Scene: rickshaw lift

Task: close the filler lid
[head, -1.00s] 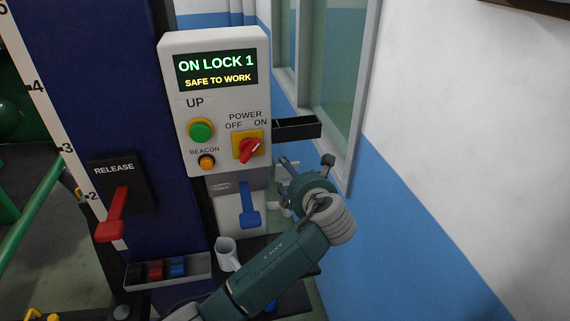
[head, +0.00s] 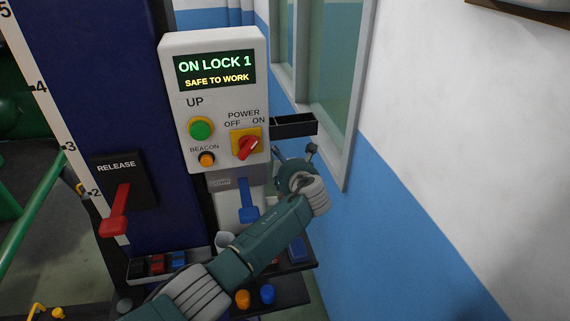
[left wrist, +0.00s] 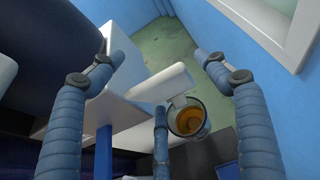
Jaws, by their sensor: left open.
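In the left wrist view a round filler opening (left wrist: 188,121) with a pale rim shows amber fluid inside. A white, flat, rounded piece (left wrist: 160,85), which looks like the filler lid, stands open beside it, joined near the rim. My right gripper is not in view.
The control box (head: 213,100) has buttons and a red power switch. A blue lever (head: 247,202) hangs below it, and a red release lever (head: 117,208) is at left. A black tray (head: 295,125) sticks out above my gripper. The wall (head: 430,225) is close at right.

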